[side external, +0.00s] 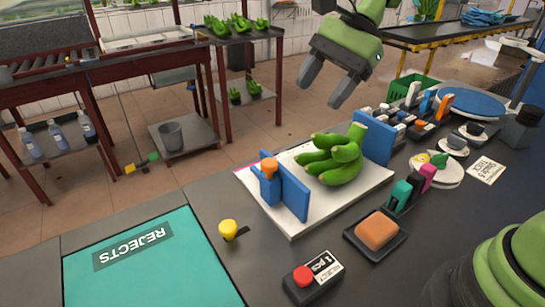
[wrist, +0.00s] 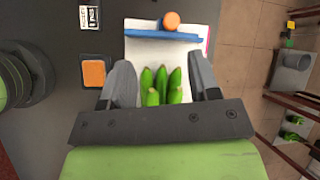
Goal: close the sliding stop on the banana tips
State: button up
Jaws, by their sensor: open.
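A bunch of green bananas (side external: 335,160) lies on a white board (side external: 291,226) between two blue upright plates. The sliding stop is likely the blue plate with the orange knob (side external: 284,190), standing apart from the bananas at the board's left front. The other blue plate (side external: 374,137) stands close behind the bunch. My gripper (side external: 325,88) is open and empty, above and behind the bananas. In the wrist view the banana tips (wrist: 160,82) show between my fingers, pointing toward the stop (wrist: 164,35), with a bare strip of board between them.
An orange sponge (side external: 377,230) on a black tray and a red-button box (side external: 313,277) stand in front of the board. A yellow knob (side external: 229,229) and the teal REJECTS area (side external: 150,262) lie left. Plates and small holders crowd the right.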

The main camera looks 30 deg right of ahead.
aim_at(270, 161)
jog(key=w+a+f+m, duration=0.1)
jog(key=a+f, duration=0.1)
jog(key=f, duration=0.2)
jog(key=w+a+f+m+y, duration=0.1)
jog(key=a+f, duration=0.1)
jog(key=f, duration=0.3)
jog(key=w+a+f+m+g, duration=0.1)
jog(key=a+f, duration=0.2)
jog(key=f, duration=0.2)
jog(key=shift+w+y, duration=0.4)
jog(key=c, duration=0.8)
jog(key=d, duration=1)
